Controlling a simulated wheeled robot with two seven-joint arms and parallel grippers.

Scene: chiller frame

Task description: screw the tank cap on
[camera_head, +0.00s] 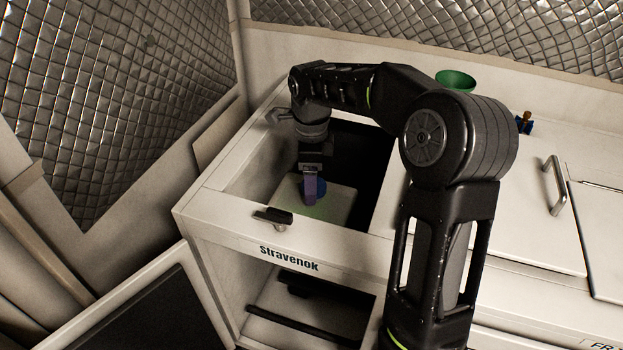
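My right arm reaches in from the lower right and bends over the open bay of the white cabinet. My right gripper (311,201) points down into the bay, with its fingers at the blue cap (321,188). The fingers hide part of the cap, and I cannot tell whether they grip it or only stand in front of it. The cap appears to sit on the pale top of the tank (342,206), inside the bay. The cap's seating is hidden. My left gripper is out of view.
The cabinet's front rim (225,219) borders the bay, with a black latch (273,215) on it. A green bowl (455,80) and a small blue-and-brown object (525,122) stand behind. A closed lid with a metal handle (553,185) lies right. Quilted walls close off the left and back.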

